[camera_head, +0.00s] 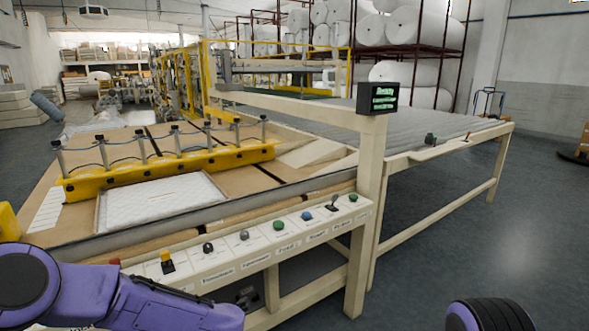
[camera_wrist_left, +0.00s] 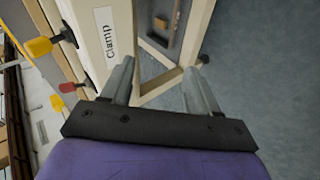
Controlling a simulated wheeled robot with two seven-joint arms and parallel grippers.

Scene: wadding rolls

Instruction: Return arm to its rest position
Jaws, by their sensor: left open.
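My left arm (camera_head: 130,295) reaches in from the left in the head view, in front of the machine's control panel (camera_head: 248,243). Its gripper is out of that view. In the left wrist view my left gripper (camera_wrist_left: 162,75) is open, its two fingers apart with nothing between them. It is beside the cream panel with the "Clamp" label (camera_wrist_left: 107,38), a red knob (camera_wrist_left: 68,87) and a yellow knob (camera_wrist_left: 40,46). Part of my right arm (camera_head: 490,315) shows at the bottom right; its gripper is out of view.
The panel carries several knobs and levers, including a yellow one (camera_head: 167,262). A post with a green-lit display (camera_head: 378,98) stands at the panel's right end. A long table (camera_head: 440,150) extends behind it.

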